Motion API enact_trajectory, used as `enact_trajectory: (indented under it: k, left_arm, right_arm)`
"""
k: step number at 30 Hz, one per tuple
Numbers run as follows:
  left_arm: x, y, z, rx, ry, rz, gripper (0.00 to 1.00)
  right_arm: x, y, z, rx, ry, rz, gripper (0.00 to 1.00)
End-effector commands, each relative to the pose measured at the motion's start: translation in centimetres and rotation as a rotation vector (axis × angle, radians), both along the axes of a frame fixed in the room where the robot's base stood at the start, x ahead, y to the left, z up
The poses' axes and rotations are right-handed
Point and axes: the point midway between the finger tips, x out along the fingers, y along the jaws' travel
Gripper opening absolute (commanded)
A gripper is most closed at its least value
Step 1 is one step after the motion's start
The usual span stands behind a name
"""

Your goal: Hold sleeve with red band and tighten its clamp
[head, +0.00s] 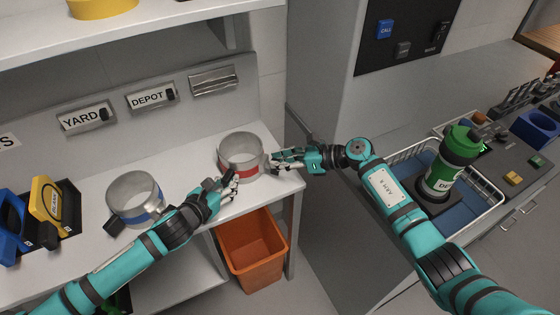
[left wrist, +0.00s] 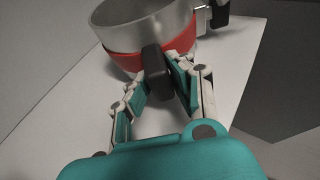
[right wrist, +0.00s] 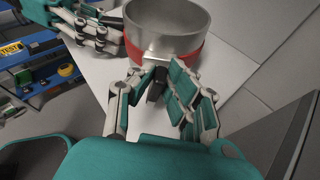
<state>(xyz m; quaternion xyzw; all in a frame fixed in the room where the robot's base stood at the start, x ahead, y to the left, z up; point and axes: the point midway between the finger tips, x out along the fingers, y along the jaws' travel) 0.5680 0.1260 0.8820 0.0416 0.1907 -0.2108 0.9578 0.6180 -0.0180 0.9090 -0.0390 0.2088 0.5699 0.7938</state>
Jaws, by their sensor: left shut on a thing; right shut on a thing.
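The sleeve (head: 240,147), a grey metal ring with a red band (head: 243,172), stands upright on the white shelf near its right end. My left gripper (head: 231,184) is at the sleeve's front. In the left wrist view it is shut on a black handle (left wrist: 155,62) beside the red band. My right gripper (head: 272,160) is at the sleeve's right side. In the right wrist view its fingers are closed around a dark piece (right wrist: 155,92) below a metal tab (right wrist: 152,60) on the sleeve, apparently the clamp. The fingers hide most of this piece.
A second sleeve with a blue band (head: 150,217) stands to the left on the shelf. An orange bin (head: 255,250) sits below the shelf edge. A wire basket (head: 483,222) holds a green canister (head: 455,155) at right. YARD (head: 82,119) and DEPOT (head: 150,96) labels are on the back panel.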

Motion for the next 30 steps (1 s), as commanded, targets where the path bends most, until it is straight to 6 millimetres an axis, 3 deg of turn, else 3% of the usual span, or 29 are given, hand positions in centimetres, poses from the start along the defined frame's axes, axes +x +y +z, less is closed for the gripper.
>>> enact_trajectory:
  k: [15,30]
  left_arm:
    - [-0.1,0.03,-0.22,0.003,0.003,-0.001,0.0]
    - [-0.08,0.05,-0.2,0.004,0.003,0.0,0.0]
  right_arm:
    - [0.94,-0.4,-0.35,0.13,0.347,0.001,0.0]
    - [1.14,-0.55,-0.51,0.171,0.452,0.002,0.0]
